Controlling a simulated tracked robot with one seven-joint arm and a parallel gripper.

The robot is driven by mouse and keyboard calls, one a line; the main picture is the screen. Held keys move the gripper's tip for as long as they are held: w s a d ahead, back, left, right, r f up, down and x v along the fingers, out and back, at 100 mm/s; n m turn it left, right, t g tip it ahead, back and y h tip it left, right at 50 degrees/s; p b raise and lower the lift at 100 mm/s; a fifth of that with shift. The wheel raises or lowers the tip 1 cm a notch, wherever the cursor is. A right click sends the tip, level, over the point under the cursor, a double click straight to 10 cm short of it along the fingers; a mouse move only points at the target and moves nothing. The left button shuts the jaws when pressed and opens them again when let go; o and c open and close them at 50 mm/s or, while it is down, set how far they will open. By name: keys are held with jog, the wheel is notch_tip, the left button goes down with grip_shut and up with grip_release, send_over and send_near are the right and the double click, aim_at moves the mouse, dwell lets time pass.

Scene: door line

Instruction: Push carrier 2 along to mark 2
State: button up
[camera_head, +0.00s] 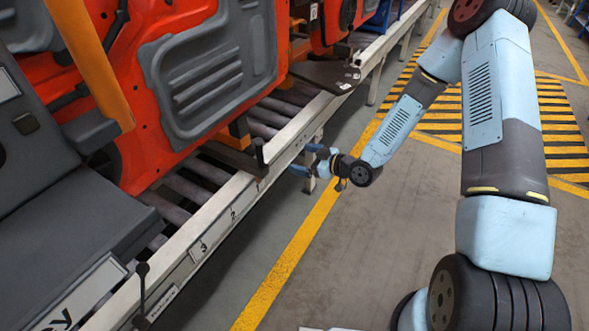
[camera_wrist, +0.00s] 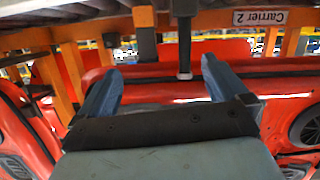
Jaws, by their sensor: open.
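My gripper (camera_head: 304,159) is open beside the outer face of the conveyor rail. Its two blue fingers (camera_wrist: 160,68) are spread apart in the wrist view, with nothing held. In the head view a dark carrier bracket (camera_head: 232,156) sits on the rollers near the gripper, below a red door (camera_head: 205,80). Mark 2 (camera_head: 233,214) is a small plate on the rail, nearer than my gripper.
The mark 3 plate (camera_head: 204,247) is nearer still on the rail. A black-knobbed lever (camera_head: 141,270) stands at the rail's near end. A dark box (camera_head: 60,225) fills the lower left. Another carrier plate (camera_head: 327,76) lies farther along. The floor (camera_head: 330,260) beside the rail is clear.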

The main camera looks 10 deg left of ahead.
aim_at(262, 157)
jog(key=shift+w+a+f+m+t+y, duration=0.2)
jog(key=shift+a+y, duration=0.3)
jog(key=shift+a, duration=1.95)
jog(key=shift+w+a+f+m+t+y, duration=0.1)
jog(key=shift+w+a+f+y, duration=0.3)
jog(key=shift+a, duration=2.05)
jog(key=shift+w+a+f+m+t+y, duration=0.15)
jog(key=shift+a+y, duration=0.45)
jog(key=shift+a, duration=1.85)
jog(key=shift+s, duration=0.1)
jog(key=shift+f, duration=0.1)
jog(key=c, duration=1.7)
jog(key=shift+s, duration=0.1)
jog(key=shift+s+a, duration=0.25)
jog(key=shift+s, duration=0.3)
jog(key=shift+s+a, duration=0.2)
jog(key=shift+s, duration=0.35)
jog(key=shift+s+a, duration=0.15)
jog(key=shift+s, duration=0.15)
